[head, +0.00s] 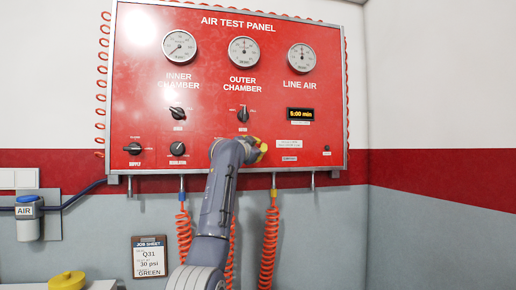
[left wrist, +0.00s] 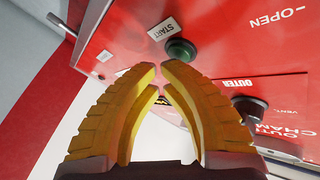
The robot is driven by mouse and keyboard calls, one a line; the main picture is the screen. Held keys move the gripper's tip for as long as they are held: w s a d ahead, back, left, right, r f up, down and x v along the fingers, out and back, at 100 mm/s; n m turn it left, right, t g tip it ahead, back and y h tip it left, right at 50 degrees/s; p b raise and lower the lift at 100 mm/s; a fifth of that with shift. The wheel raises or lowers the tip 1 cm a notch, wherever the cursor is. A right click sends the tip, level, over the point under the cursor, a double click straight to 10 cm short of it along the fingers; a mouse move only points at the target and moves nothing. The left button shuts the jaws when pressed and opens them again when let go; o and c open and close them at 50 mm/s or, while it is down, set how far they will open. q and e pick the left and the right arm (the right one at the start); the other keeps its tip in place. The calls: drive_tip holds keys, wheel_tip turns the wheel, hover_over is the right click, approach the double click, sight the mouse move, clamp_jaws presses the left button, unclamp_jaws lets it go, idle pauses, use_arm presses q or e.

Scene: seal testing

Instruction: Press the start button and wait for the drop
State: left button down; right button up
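The red air test panel (head: 215,80) hangs on the wall. The green start button (left wrist: 180,50) sits in the left wrist view beside its white START label (left wrist: 162,29). In the head view the button is hidden behind my left gripper (head: 261,150), which is at the panel's lower middle. In the left wrist view the yellow fingers of this gripper (left wrist: 158,68) have their tips together, with nothing between them. The tips point toward the button and appear just short of it; contact cannot be told. The timer display (head: 300,114) reads 5:00 min. My right gripper is not in view.
Gauges for inner chamber (head: 179,47), outer chamber (head: 243,52) and line air (head: 301,57) line the panel top. The outer knob (head: 243,114) is just above my gripper. Orange coiled hoses (head: 270,240) hang below. A job sheet (head: 150,258) is on the wall.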

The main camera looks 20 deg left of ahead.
use_arm(q)
drive_tip(key=shift+s+d, duration=0.15)
drive_tip(key=shift+s, duration=0.05)
drive_tip(key=shift+s+d, duration=0.45)
drive_tip(key=shift+s, duration=0.4)
drive_tip(key=shift+s+d, duration=0.5)
drive_tip(key=shift+s, duration=0.35)
drive_tip(key=shift+s+d, duration=0.45)
drive_tip(key=shift+s, duration=0.4)
